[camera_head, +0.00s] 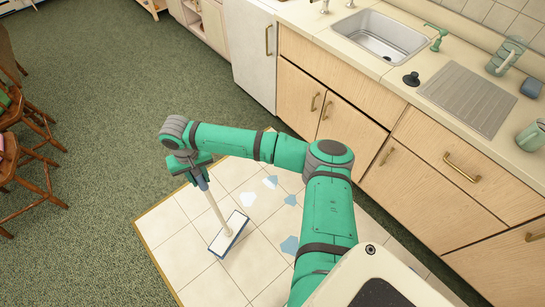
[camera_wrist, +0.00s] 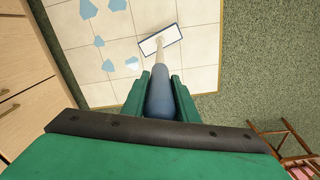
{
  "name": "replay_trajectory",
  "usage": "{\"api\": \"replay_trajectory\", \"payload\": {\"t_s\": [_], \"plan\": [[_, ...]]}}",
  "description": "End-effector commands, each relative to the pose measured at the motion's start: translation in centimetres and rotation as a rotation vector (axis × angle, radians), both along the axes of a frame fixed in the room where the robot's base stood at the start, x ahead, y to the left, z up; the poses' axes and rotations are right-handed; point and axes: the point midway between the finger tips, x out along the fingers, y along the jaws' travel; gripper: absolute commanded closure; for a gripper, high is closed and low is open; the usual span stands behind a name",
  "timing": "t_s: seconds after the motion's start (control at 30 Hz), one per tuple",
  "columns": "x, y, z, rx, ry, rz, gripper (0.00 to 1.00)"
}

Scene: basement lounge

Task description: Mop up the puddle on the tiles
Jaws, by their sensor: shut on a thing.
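My gripper (camera_head: 201,179) is shut on the blue-grey grip of a mop (camera_head: 215,208) and holds its handle at a tilt. The handle shows between my green fingers in the wrist view (camera_wrist: 160,90). The mop's flat white, dark-edged head (camera_head: 229,234) is down at the tiles (camera_head: 183,238); I cannot tell how firmly it touches. The puddle shows as several separate blue patches (camera_head: 289,245), right of and beyond the mop head in the head view. In the wrist view, patches (camera_wrist: 98,41) lie left of the head. My arm may hide more patches.
Wooden cabinets (camera_head: 343,131) with a counter and sink (camera_head: 380,36) line the right side. Wooden chairs (camera_head: 35,165) stand at the left. Green carpet (camera_head: 110,90) surrounds the tiles' left and far sides and is clear between the chairs and tiles.

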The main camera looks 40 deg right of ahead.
Motion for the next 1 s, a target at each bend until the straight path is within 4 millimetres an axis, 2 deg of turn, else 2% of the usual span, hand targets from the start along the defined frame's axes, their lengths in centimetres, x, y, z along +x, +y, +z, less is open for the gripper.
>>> {"api": "replay_trajectory", "payload": {"t_s": [0.03,0.1,0.27,0.47,0.67,0.8,1.0], "plan": [[-0.6,-2.3,-0.1,0.0,-0.001,-0.018,1.0],[-1.5,-4.9,-0.3,0.0,-0.001,-0.033,1.0],[-3.9,-10.7,-0.7,0.001,-0.002,-0.064,1.0],[-7.8,-17.5,-1.2,0.001,-0.003,-0.102,1.0],[-12.5,-23.6,-1.8,0.001,-0.003,-0.139,1.0],[-16.4,-27.5,-2.1,0.0,-0.005,-0.166,1.0],[-22.4,-32.3,-2.6,0.0,-0.006,-0.201,1.0]]}}
